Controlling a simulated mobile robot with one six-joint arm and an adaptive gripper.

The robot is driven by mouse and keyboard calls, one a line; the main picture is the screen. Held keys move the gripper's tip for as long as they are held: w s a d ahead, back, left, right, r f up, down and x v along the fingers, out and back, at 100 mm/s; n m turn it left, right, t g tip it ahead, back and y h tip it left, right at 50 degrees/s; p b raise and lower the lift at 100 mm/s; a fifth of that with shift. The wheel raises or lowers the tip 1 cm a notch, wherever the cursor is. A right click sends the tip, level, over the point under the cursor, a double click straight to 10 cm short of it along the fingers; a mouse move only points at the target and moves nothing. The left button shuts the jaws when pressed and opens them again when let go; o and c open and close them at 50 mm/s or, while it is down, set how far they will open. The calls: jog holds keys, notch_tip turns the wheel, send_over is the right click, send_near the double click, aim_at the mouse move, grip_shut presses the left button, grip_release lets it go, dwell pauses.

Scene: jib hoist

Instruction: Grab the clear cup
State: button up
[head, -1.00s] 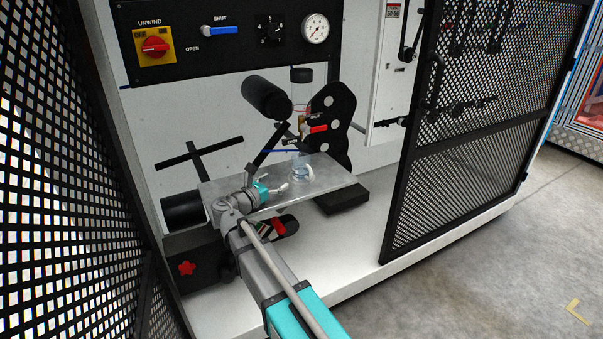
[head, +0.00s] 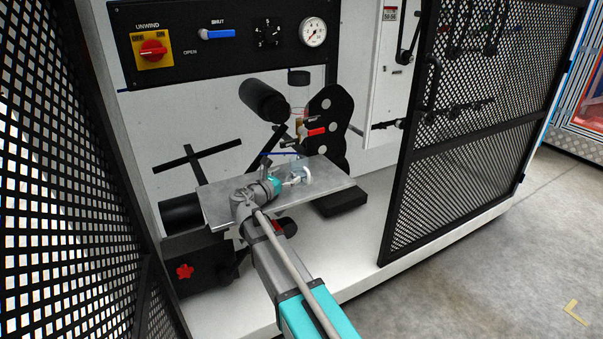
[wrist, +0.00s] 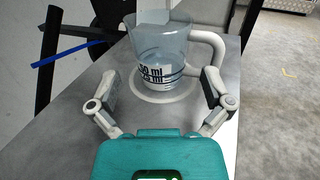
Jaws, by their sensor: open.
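The clear cup (wrist: 160,50) is a transparent measuring cup with dark ml markings and a pale handle on its right side in the wrist view. It stands upright on the grey metal plate (head: 330,185), inside a pale ring on the surface. In the head view the cup (head: 301,172) is small and partly hidden by my gripper (head: 290,181). In the wrist view my gripper (wrist: 160,97) is open, with one finger on each side of the cup's near lower part. The right finger is close to the handle. I cannot tell whether either finger touches the cup.
A black roller (head: 263,101) and a red-handled valve (head: 316,132) stand behind the plate. A black plate with round holes (head: 327,115) rises at the back right. Black mesh doors stand left (head: 85,150) and right (head: 465,130). The plate's right part is clear.

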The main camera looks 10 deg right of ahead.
aim_at(293, 171)
jog(key=shift+w+d, duration=0.1)
jog(key=shift+d, duration=0.05)
jog(key=shift+x, duration=2.5)
jog(key=shift+f, duration=0.1)
jog(key=c, duration=1)
notch_tip(293, 171, up, 4)
jog(key=p, duration=0.3)
jog(key=shift+p, duration=0.35)
jog(key=v, duration=1.8)
jog(key=shift+f, duration=0.25)
